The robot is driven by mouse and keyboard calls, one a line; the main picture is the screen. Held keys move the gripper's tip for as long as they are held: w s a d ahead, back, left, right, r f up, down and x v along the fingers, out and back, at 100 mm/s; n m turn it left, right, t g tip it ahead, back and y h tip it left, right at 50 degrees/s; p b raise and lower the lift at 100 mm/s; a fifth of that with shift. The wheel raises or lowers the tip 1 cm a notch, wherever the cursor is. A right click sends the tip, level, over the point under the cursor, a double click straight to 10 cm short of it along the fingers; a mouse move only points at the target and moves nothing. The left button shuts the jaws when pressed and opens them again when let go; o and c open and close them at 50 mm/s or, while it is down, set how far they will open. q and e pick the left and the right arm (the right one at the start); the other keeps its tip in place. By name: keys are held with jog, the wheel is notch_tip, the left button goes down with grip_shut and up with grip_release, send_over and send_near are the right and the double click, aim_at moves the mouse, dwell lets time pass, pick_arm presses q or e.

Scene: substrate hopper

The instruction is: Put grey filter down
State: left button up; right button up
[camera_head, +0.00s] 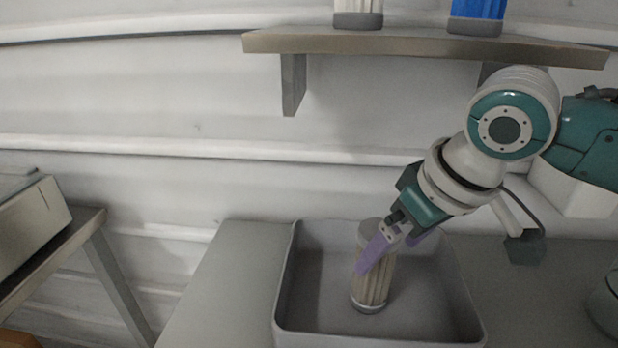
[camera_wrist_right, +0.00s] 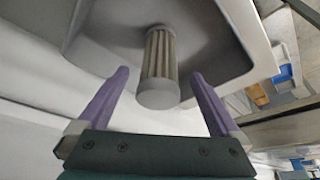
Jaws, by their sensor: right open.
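The grey filter (camera_head: 373,283) is a pleated cylinder with grey end caps. It stands upright on the floor of a grey tray (camera_head: 281,290). My right gripper (camera_head: 388,266) comes in from the right, with its two purple fingers around the upper part of the filter. In the right wrist view the filter (camera_wrist_right: 160,68) is between the open fingers of the gripper (camera_wrist_right: 159,82), with a gap on each side. My left gripper is in neither view.
The tray sits on a grey table (camera_head: 215,290). Above, a wall shelf (camera_head: 400,42) holds a white filter (camera_head: 358,14) and a blue filter (camera_head: 476,18). Another bench (camera_head: 60,262) with a box-shaped device (camera_head: 30,220) stands at the left. The tray has free room around the filter.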

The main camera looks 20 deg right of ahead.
jog(key=p+v, duration=0.1)
jog(key=v, duration=0.3)
jog(key=shift+s+r, duration=0.1)
jog(key=shift+r, duration=0.25)
jog(key=s+a+f, duration=0.1)
jog(key=s+a, duration=0.2)
jog(key=s, duration=0.5)
jog(key=s+a+f, duration=0.2)
jog(key=s+a, duration=0.1)
jog(key=s, duration=0.6)
jog(key=shift+a+n+g, duration=0.4)
jog(key=shift+f, duration=0.15)
